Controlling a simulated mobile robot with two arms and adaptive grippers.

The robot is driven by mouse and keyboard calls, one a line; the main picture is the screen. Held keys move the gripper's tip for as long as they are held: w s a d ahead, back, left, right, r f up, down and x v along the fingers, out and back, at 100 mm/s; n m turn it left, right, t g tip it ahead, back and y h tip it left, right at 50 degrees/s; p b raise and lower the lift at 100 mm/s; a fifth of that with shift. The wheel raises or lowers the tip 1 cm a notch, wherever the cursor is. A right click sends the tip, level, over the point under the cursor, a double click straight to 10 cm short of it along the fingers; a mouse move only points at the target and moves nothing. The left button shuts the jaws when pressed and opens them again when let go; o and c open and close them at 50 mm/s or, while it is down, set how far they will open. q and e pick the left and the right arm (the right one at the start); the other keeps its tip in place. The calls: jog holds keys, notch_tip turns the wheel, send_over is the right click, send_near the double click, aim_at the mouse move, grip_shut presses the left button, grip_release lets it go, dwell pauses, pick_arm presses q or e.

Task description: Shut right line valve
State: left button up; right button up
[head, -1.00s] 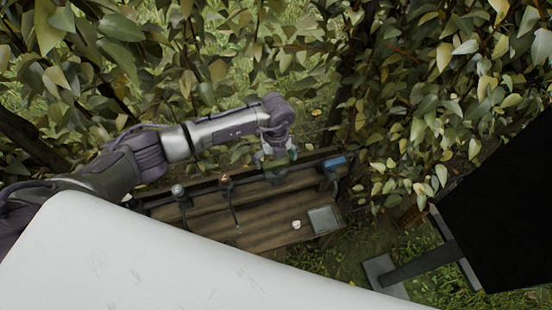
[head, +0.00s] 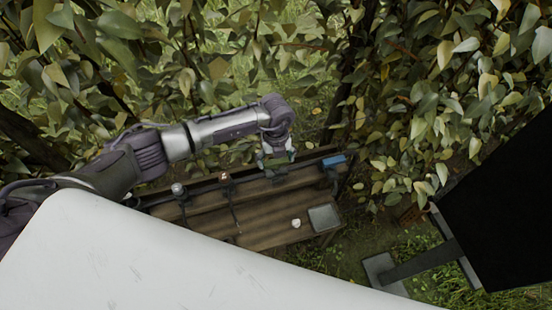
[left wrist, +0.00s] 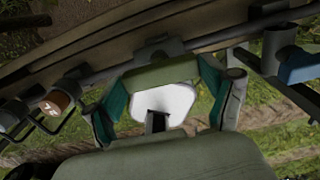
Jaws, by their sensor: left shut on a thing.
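My left gripper (head: 277,172) is over the back edge of a wooden bench, at a grey line with several fittings. In the left wrist view, its teal-padded fingers (left wrist: 163,95) are shut on a green handle (left wrist: 160,73) that spans between them. A white piece (left wrist: 168,102) shows just below that handle. A blue-handled valve (head: 333,160) is to the right of the gripper, apart from it; it also shows in the left wrist view (left wrist: 303,66). I cannot tell from markings which is the right line valve. My right gripper is not in view.
A copper-coloured fitting (head: 225,181) and a grey one (head: 178,190) sit left of the gripper. The wooden bench (head: 262,228) carries a small white cup (head: 296,223) and a grey square plate (head: 324,218). Leafy branches (head: 420,110) hang close behind and to the right.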

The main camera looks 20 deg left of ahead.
pick_arm(q)
jog(key=m+b, duration=0.3)
jog(key=m, duration=0.1)
jog(key=shift+w+f, duration=0.1)
jog(key=shift+f, duration=0.05)
jog(key=m+b, duration=0.3)
jog(key=m, duration=0.2)
jog(key=shift+b, duration=0.4)
jog(key=m+b, duration=0.4)
jog(key=m, duration=0.1)
jog(key=shift+b, duration=0.35)
jog(key=shift+r+m+b, duration=0.2)
jog(key=shift+m+b, duration=1.2)
jog(key=shift+m, duration=0.4)
jog(key=o, duration=1)
jog(key=shift+r, duration=0.15)
